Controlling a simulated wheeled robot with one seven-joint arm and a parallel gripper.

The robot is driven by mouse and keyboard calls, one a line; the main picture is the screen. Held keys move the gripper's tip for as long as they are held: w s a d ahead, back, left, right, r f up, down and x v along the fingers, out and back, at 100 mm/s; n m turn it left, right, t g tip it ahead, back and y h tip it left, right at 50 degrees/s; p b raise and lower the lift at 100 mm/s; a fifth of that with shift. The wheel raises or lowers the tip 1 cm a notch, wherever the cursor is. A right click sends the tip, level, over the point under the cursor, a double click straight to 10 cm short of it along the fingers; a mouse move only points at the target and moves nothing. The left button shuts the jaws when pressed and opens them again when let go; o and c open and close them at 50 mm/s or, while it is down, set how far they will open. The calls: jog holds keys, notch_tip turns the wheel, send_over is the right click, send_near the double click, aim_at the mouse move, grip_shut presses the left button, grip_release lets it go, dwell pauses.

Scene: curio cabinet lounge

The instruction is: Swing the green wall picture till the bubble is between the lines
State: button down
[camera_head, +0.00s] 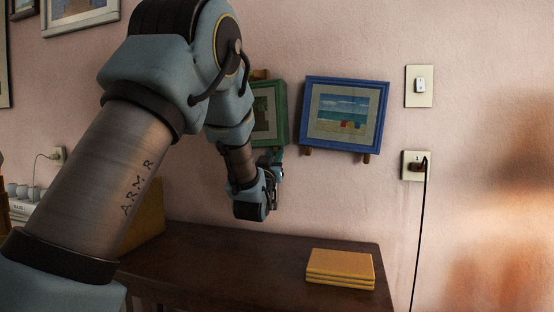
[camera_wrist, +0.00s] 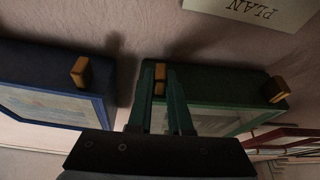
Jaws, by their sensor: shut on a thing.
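The green wall picture (camera_head: 283,112) hangs on the pink wall, mostly hidden behind my arm. Its green frame also shows in the wrist view (camera_wrist: 225,88), with two wooden tabs on its lower edge. My gripper (camera_wrist: 162,78) is shut on one of them, the wooden tab (camera_wrist: 160,72) at the picture corner nearest the blue picture. In the head view my gripper (camera_head: 272,168) is just below the green frame. A bit of wood (camera_head: 260,74) shows at the picture's top edge. The bubble and its lines are hidden.
The blue picture (camera_head: 304,112) hangs tilted close to the right. A red frame (camera_wrist: 272,136) is on the other side in the wrist view. A sheet marked PLAN (camera_wrist: 248,10) is on the wall below. The dark table (camera_head: 240,258) carries yellow books (camera_head: 340,268).

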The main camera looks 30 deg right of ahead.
jog(key=c, duration=0.8)
grip_release()
jog(key=shift+c, duration=0.2)
jog(key=b+v, duration=0.1)
jog(key=v, duration=0.9)
jog(key=shift+s+a+b, duration=0.2)
jog(key=shift+s+b, duration=0.1)
jog(key=shift+s, duration=0.05)
jog(key=shift+f, duration=0.1)
